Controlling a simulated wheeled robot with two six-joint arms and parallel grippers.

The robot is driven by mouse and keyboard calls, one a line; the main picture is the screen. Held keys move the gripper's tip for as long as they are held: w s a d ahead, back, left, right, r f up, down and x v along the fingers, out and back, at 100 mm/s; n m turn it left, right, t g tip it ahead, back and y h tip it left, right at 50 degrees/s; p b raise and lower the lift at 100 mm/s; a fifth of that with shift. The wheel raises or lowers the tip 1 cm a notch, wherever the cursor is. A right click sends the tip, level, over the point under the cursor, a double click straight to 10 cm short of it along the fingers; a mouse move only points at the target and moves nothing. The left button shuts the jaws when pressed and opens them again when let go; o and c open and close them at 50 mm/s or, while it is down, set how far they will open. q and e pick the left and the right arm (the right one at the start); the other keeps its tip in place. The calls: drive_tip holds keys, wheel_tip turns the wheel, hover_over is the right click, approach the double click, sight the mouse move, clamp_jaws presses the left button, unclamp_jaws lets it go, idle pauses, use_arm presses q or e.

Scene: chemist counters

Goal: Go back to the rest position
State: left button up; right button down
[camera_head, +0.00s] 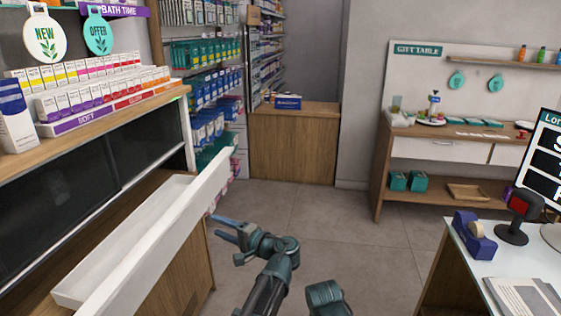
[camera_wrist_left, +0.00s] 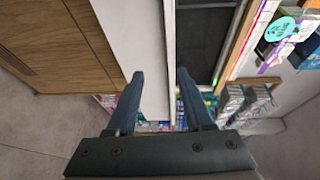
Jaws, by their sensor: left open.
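My left gripper (camera_head: 220,228) is open and empty, with its two fingers apart, pointing left in the head view. It stands just to the right of the white front of a pulled-out drawer (camera_head: 160,232) under the left counter. In the left wrist view the open fingers (camera_wrist_left: 158,82) show with the white drawer front (camera_wrist_left: 140,40) beyond and partly between them. I cannot tell whether a finger touches it. The drawer looks empty in its visible part.
The left counter (camera_head: 85,138) holds rows of small boxes. Stocked shelves (camera_head: 205,80) stand behind it. A gift table (camera_head: 465,150) is at the back right. A desk (camera_head: 470,238) with a tape dispenser (camera_head: 474,236) and scanner is at the right. The floor (camera_head: 330,222) between is clear.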

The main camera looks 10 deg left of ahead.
use_arm(q)
drive_tip(key=s+d+f+n+g+h+p, duration=0.1)
drive_tip(key=s+d+f+g+h+p, duration=0.15)
drive_tip(key=s+f+h, duration=0.2)
drive_tip(key=s+d+f+g+h+p, duration=0.1)
drive_tip(key=s+d+f+g+h, duration=0.1)
drive_tip(key=s+d+f+h, duration=0.3)
drive_tip(key=s+d+f+g+h+p, duration=0.1)
drive_tip(key=s+d+f+h, duration=0.1)
drive_tip(key=s+d, duration=0.3)
drive_tip(key=s+d+f+g+h+p, duration=0.1)
drive_tip(key=s+d+f+g+h, duration=0.1)
drive_tip(key=s+d, duration=0.4)
drive_tip(key=shift+s+d+f+h, duration=0.15)
drive_tip(key=shift+s+f+h, duration=0.2)
drive_tip(key=shift+s, duration=0.4)
drive_tip(key=shift+g, duration=0.25)
